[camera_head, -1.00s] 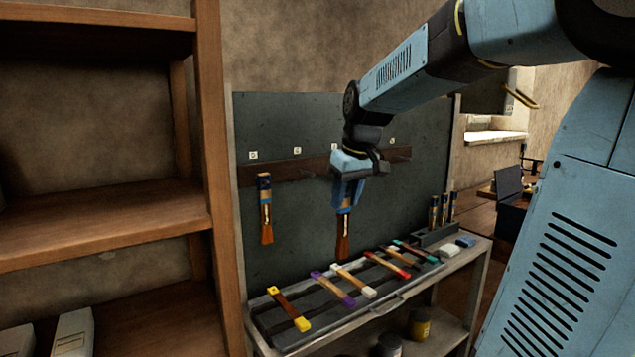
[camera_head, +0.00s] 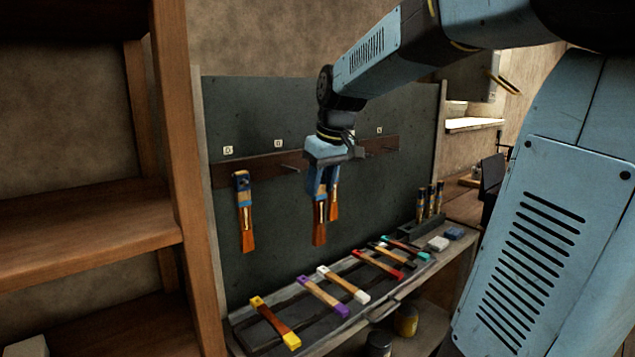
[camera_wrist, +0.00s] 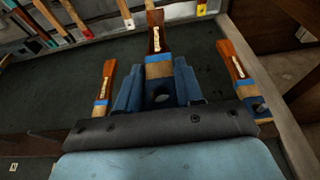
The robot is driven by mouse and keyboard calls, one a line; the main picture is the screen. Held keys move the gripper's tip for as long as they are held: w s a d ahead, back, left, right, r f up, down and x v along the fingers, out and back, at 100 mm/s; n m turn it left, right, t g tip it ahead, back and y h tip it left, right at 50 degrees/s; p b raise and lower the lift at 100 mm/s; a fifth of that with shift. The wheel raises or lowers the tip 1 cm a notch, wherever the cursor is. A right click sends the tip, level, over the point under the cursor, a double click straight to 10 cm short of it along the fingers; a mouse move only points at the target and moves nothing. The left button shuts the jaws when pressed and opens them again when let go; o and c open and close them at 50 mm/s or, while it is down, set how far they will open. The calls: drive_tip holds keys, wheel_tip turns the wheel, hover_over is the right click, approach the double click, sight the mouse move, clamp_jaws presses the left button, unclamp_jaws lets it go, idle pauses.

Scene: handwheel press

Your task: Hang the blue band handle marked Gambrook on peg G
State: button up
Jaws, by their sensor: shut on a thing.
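My gripper (camera_head: 324,178) is shut on a handle with a blue band (camera_head: 320,222), which hangs upright below it, brown end down, in front of the board. In the wrist view the held handle (camera_wrist: 157,60) sits between the fingers; its white name strip is too small to read. A similar blue band handle (camera_head: 244,215) hangs on the rail's left part, and another (camera_head: 334,202) hangs just behind and right of the held one. The peg rail (camera_head: 262,168) has bare pegs (camera_head: 383,150) at right. The small letter plates (camera_head: 278,143) are hard to read; my gripper hides part of the rail.
A bench (camera_head: 385,308) below the board holds a rack with several coloured handles (camera_head: 323,297). Dark upright handles (camera_head: 430,202) stand in a block at its far end. A wooden shelf (camera_head: 175,150) stands close at the left.

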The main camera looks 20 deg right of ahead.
sight(295, 169)
drive_tip(key=shift+w+a, duration=0.15)
drive_tip(key=shift+w+a+f, duration=0.15)
drive_tip(key=shift+w+a, duration=0.35)
drive_tip(key=shift+w, duration=1)
drive_tip(key=shift+w+a+f, duration=0.1)
drive_tip(key=shift+w+a, duration=0.4)
drive_tip(key=shift+w, duration=1.05)
drive_tip(key=shift+w+a+f, duration=0.15)
drive_tip(key=shift+w+a, duration=0.35)
drive_tip(key=shift+w, duration=1)
drive_tip(key=shift+f, duration=0.1)
drive_tip(key=o, duration=1)
